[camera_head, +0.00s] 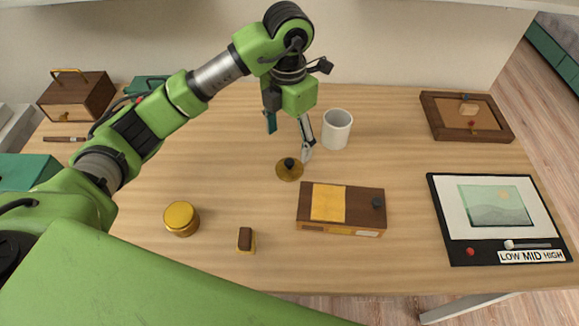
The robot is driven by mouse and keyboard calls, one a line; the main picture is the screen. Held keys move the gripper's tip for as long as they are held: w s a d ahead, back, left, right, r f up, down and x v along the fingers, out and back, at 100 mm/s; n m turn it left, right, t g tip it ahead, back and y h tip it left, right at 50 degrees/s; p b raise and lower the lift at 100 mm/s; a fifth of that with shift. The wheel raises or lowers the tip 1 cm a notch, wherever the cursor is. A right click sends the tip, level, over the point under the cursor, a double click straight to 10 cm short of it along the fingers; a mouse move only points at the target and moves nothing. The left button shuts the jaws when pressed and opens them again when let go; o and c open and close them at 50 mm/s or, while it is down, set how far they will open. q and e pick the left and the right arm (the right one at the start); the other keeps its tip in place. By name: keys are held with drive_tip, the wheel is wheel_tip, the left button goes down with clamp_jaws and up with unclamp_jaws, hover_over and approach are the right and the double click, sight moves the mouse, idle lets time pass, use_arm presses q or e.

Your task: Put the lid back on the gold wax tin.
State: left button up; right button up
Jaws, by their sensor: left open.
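The gold wax tin (181,219) stands upright on the wooden desk at the front left, its round gold top showing. A round gold lid with a dark knob (289,170) lies flat on the desk near the middle, knob up. My left gripper (289,141) hangs pointing down just behind and above the lid, fingers open and apart with nothing between them. One fingertip comes close to the knob in the picture; I cannot tell whether it touches. My right gripper is not in view.
A brown and yellow box (341,209) lies right of the lid. A white mug (336,129) stands right of my fingers. A small brush-like block (245,240) sits right of the tin. A framed panel (498,219) lies at right. Desk between tin and lid is clear.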

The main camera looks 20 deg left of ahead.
sight(289, 161)
use_arm(q)
wheel_tip(289, 161, down, 3)
drive_tip(key=shift+r, duration=0.1)
drive_tip(key=shift+f, duration=0.5)
wheel_tip(289, 161, down, 5)
drive_tip(key=p, duration=0.2)
drive_tip(key=shift+d+r+p, duration=0.1)
drive_tip(key=shift+r+p, duration=0.05)
drive_tip(key=shift+p, duration=0.15)
drive_tip(key=shift+f, duration=0.25)
drive_tip(key=c, duration=1.1)
drive_tip(key=shift+o, duration=0.2)
